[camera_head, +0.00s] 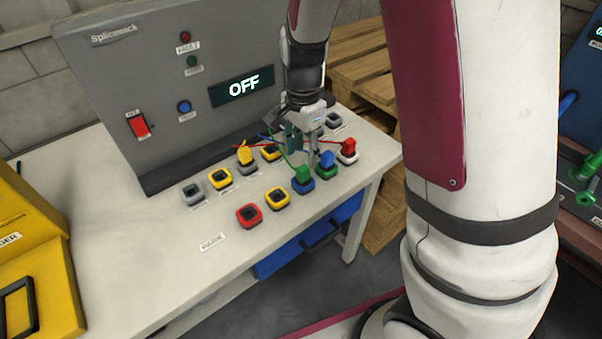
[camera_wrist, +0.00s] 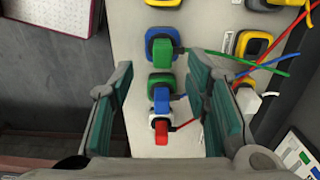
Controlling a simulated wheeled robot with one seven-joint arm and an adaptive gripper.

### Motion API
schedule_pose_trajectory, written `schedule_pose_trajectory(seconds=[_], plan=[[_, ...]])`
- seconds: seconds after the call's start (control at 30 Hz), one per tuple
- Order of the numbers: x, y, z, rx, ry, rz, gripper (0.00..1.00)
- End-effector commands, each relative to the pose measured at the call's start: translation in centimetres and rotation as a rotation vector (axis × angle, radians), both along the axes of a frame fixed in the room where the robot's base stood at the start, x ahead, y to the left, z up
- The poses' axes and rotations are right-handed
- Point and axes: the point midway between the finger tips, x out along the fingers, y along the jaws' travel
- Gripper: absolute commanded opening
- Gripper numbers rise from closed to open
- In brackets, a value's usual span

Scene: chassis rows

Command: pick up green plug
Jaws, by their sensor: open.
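The green plug (camera_head: 303,174) stands in a blue socket on the white table; in the wrist view the green plug (camera_wrist: 163,52) is at upper middle with a green wire running right. My gripper (camera_head: 304,148) is open and empty above the row of plugs. In the wrist view my gripper (camera_wrist: 160,76) has one finger on each side, with the green plug just beyond the fingertips. A blue plug (camera_wrist: 161,98) in a green socket lies between the fingers in that view. Contact with any plug cannot be told.
A red plug (camera_head: 348,146) in a white socket and the blue plug (camera_head: 327,159) stand close by. A yellow plug (camera_head: 244,153) and several empty sockets are to the left. A grey panel (camera_head: 160,85) reading OFF stands behind.

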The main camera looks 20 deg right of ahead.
Motion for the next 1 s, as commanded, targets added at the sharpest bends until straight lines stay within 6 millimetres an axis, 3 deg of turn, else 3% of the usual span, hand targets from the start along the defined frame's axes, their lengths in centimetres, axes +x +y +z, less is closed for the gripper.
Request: schedule_pose_trajectory(seconds=[0.1, 0.33, 0.6, 0.93, 1.0], plan=[[0.0, 0.0, -1.6, 0.001, 0.001, 0.000, 0.43], [0.1, -0.1, -3.0, 0.001, 0.001, 0.000, 0.43], [0.5, -0.2, -6.7, 0.000, 0.002, 0.000, 0.43], [0.5, -0.2, -7.4, 0.002, -0.002, 0.001, 0.43], [0.5, -0.2, -7.4, 0.001, -0.001, 0.001, 0.30]])
